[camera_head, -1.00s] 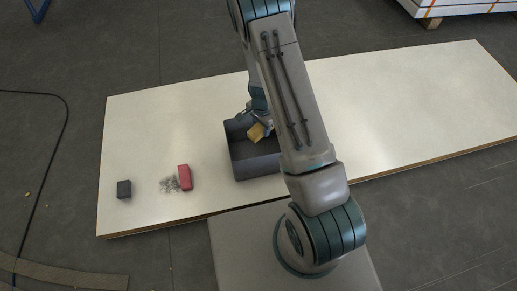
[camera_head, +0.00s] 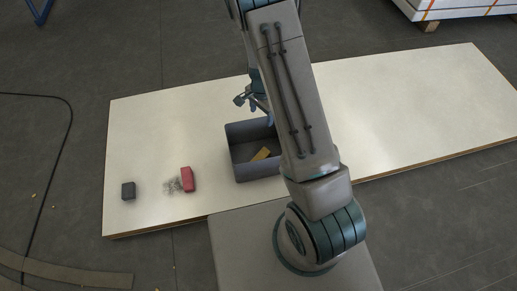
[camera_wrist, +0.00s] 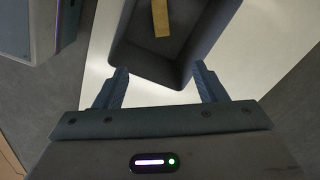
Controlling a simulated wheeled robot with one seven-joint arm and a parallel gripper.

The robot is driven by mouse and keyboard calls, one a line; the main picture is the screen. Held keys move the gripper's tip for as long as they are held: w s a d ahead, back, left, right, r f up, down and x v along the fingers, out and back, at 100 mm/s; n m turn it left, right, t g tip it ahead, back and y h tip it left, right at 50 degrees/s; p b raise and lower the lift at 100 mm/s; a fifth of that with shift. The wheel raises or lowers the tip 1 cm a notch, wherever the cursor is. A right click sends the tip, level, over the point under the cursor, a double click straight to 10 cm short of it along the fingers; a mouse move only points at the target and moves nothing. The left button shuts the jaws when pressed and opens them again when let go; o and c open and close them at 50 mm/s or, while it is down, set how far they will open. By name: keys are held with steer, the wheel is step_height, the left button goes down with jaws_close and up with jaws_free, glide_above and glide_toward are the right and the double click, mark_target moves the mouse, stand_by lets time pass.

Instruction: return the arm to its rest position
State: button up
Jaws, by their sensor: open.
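My gripper (camera_head: 256,101) is above the far edge of the grey bin in the head view, partly hidden behind my arm. In the wrist view its two fingers (camera_wrist: 161,88) are spread apart with nothing between them. The bin (camera_head: 252,176) stands on the white table, its right part hidden by my arm. It also shows in the wrist view (camera_wrist: 150,72). A yellow-tan block (camera_head: 261,154) lies inside on the bin's floor, apart from my gripper. The block also shows in the wrist view (camera_wrist: 161,18).
A dark grey block (camera_head: 128,191) lies near the left edge of the white table (camera_head: 420,110). The table's right side is clear.

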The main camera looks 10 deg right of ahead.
steer(key=shift+r, duration=1.25)
